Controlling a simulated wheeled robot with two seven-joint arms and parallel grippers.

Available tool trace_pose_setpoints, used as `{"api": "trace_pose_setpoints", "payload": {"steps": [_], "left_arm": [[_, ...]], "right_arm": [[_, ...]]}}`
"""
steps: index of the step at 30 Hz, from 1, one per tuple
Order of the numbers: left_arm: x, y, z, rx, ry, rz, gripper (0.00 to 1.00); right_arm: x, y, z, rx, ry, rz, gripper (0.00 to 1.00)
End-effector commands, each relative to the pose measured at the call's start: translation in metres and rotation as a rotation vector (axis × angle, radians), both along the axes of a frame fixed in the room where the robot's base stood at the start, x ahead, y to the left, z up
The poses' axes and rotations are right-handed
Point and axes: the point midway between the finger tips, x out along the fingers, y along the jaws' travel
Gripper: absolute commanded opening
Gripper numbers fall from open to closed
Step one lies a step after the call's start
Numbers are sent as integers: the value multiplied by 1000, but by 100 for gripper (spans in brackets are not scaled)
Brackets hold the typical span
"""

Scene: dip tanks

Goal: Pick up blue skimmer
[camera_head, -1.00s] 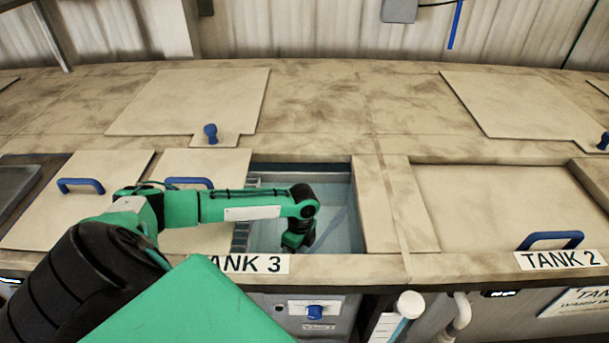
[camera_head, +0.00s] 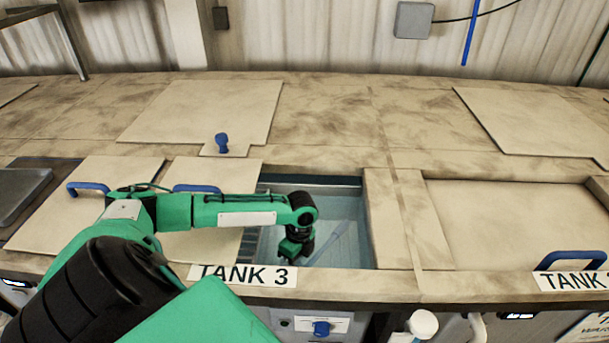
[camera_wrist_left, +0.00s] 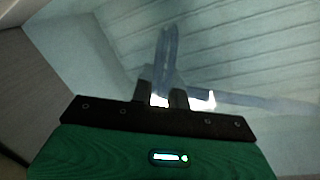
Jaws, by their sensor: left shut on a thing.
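The blue skimmer (camera_head: 325,241) shows as a pale blue, slanting shape in the open bay of Tank 3, just right of my left gripper. In the left wrist view, the skimmer (camera_wrist_left: 166,58) reaches away from my fingertips, with a dim bar running off to the right. My left gripper (camera_head: 294,254) points down inside the bay. In the left wrist view, its fingers (camera_wrist_left: 162,100) are close together and shut on the skimmer. The water and the gripper hide part of the skimmer. My right gripper is in neither view.
Tank 3's bay (camera_head: 350,200) has a rim close around my left gripper. Lids with blue handles (camera_head: 88,188) lie to the left. The Tank 2 lid (camera_head: 510,215) lies to the right. A blue rod (camera_head: 470,32) shows on the back wall.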

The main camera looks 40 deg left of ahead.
Motion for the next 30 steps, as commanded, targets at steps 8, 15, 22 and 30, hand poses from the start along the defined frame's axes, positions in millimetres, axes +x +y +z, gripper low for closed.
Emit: {"api": "trace_pose_setpoints", "payload": {"steps": [8, 15, 22, 30], "left_arm": [[-6, 9, 56, 1, -7, -3, 0], [-6, 9, 107, 1, -6, -1, 0], [-6, 9, 133, 0, -4, 0, 0], [-7, 9, 140, 0, -1, 0, 0]], "right_arm": [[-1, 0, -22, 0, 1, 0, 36], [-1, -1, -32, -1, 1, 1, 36], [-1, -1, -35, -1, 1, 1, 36], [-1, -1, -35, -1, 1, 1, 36]]}}
